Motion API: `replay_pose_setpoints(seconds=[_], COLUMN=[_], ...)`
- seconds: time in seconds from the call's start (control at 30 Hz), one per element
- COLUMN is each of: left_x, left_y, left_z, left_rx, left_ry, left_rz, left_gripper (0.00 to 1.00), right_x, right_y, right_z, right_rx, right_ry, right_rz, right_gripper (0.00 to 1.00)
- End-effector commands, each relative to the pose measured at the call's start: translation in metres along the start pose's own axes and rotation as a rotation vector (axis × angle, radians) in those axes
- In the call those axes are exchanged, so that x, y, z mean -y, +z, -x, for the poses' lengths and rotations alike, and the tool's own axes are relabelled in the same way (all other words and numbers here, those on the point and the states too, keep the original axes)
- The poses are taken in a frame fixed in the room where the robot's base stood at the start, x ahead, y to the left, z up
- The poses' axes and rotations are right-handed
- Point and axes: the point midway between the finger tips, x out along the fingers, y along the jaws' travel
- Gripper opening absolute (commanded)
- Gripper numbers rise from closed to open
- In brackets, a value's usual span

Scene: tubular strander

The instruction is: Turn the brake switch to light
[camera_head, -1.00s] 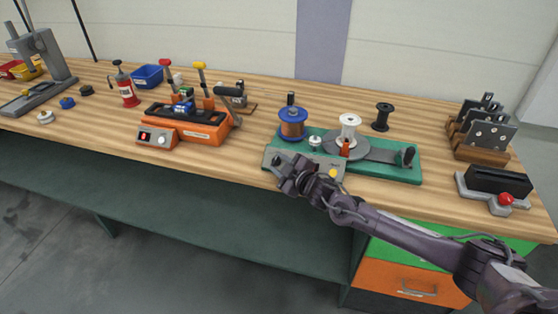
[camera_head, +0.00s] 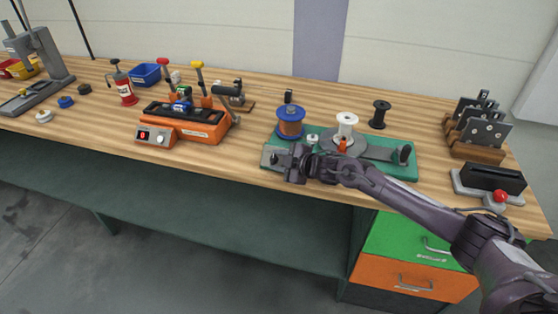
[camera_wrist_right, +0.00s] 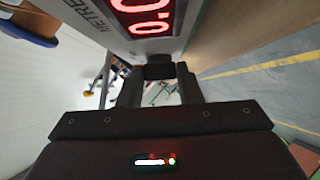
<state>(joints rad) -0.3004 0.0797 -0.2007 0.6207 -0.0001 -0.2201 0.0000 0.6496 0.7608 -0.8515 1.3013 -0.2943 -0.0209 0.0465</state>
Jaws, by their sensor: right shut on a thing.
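The grey control panel (camera_head: 269,157) is on the front edge of the green winding machine (camera_head: 402,169). My right gripper (camera_head: 290,160) is at this panel and covers much of it. In the right wrist view, the two dark fingers (camera_wrist_right: 160,84) close around a small dark piece (camera_wrist_right: 159,72) just below the red "METRES" display (camera_wrist_right: 147,12). I take this piece to be the brake switch, though its marks and setting are hidden. My left gripper is not in view.
The machine carries a copper-wound blue spool (camera_head: 290,122) and a white spool (camera_head: 346,124). A black spool (camera_head: 380,114) stands behind. An orange device (camera_head: 200,128) is to the left; a black block with a red button (camera_head: 500,196) is to the right. Bare wood lies between.

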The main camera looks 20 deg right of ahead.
Motion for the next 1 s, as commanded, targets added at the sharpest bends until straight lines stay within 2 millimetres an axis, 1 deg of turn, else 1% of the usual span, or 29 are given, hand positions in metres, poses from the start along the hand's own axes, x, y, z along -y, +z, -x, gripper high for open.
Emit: replay_pose_setpoints(seconds=[0.13,0.17,0.3,0.57,0.67,0.77,1.0], left_x=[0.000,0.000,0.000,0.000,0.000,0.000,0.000], left_y=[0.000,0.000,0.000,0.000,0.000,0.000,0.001], left_z=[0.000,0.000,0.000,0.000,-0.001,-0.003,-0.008], left_rx=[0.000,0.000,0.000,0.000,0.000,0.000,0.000], left_ry=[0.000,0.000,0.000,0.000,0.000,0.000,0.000], left_rz=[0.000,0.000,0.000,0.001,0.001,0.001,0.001], left_gripper=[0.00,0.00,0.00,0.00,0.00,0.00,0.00], right_x=[0.000,0.000,0.000,0.000,0.001,0.001,0.002], right_y=[-0.001,-0.001,-0.001,0.000,0.001,0.002,0.001], right_z=[0.000,0.000,0.000,0.000,0.005,0.016,0.055], right_rx=[-0.001,-0.001,-0.001,0.000,0.000,0.002,0.000], right_ry=[0.001,0.001,0.001,0.001,0.001,0.000,-0.001], right_rz=[0.001,0.001,0.000,0.000,0.000,0.000,0.003], right_gripper=[0.09,0.36,0.54,0.54,0.54,0.54,0.54])
